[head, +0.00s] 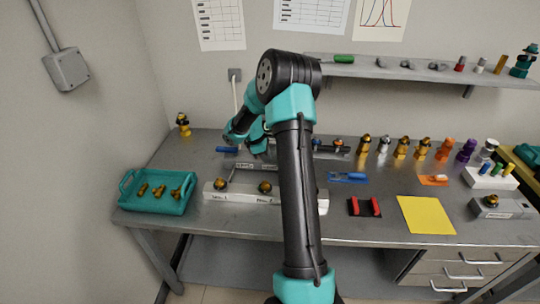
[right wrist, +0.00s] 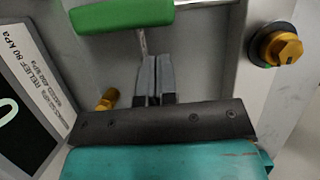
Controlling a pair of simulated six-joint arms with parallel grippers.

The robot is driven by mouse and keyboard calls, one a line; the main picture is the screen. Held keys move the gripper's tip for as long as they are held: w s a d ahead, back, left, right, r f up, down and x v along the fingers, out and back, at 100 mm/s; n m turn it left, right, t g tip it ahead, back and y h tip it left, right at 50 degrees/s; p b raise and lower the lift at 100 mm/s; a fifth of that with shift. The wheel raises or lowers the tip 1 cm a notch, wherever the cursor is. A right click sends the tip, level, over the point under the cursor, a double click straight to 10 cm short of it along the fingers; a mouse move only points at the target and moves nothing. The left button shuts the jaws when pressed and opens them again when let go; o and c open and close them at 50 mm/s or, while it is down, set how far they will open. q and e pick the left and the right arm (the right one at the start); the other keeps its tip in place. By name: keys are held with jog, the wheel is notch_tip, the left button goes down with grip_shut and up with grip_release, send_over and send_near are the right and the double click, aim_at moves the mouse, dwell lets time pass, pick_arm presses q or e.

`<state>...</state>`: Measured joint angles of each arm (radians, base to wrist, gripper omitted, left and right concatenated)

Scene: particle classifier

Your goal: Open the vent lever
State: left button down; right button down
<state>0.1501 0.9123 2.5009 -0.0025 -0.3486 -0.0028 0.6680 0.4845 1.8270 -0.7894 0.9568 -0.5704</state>
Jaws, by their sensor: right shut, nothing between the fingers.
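A green-handled lever, which looks like the vent lever (right wrist: 122,14), crosses the top of the right wrist view. A thin metal rod runs down from its handle. My right gripper (right wrist: 157,58) is shut and empty, its fingertips just below the handle and close beside the rod. I cannot tell whether they touch it. In the head view my right arm reaches over the bench, and its wrist hides this spot; I cannot make out the lever or fingertips there. My left gripper is not in view.
A yellow knob (right wrist: 281,48) stands right of the gripper, a brass fitting (right wrist: 107,100) and a relief label plate (right wrist: 32,95) left. On the bench are a teal tray (head: 130,203), a white block (head: 245,197), blue handles, a yellow sheet (head: 426,215) and several fittings behind.

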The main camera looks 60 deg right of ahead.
jog(key=w+v, duration=0.1)
jog(key=v, duration=0.9)
jog(key=shift+a, duration=0.2)
jog(key=shift+w, duration=0.2)
